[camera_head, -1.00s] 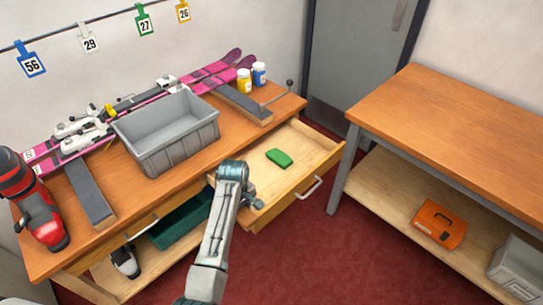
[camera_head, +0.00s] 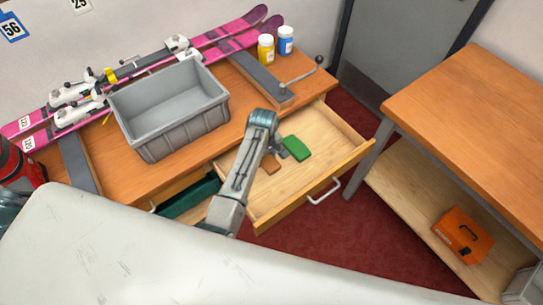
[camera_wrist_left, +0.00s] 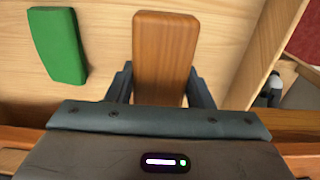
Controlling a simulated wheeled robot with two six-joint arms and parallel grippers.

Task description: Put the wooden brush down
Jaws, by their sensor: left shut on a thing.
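The wooden brush (camera_wrist_left: 165,58) is a brown block with rounded corners, seen between the two fingers of my left gripper (camera_wrist_left: 160,82) in the left wrist view. In the head view my left gripper (camera_head: 277,153) reaches into the open drawer (camera_head: 320,165). A small part of the brush (camera_head: 270,164) shows there, over the pale drawer floor. The gripper is shut on the brush. I cannot tell whether the brush touches the floor. My right gripper is not in view.
A green block (camera_head: 297,147) lies in the drawer close beside the gripper; it also shows in the left wrist view (camera_wrist_left: 58,45). A grey bin (camera_head: 170,110) and pink skis (camera_head: 225,38) are on the bench. The drawer's right part is clear.

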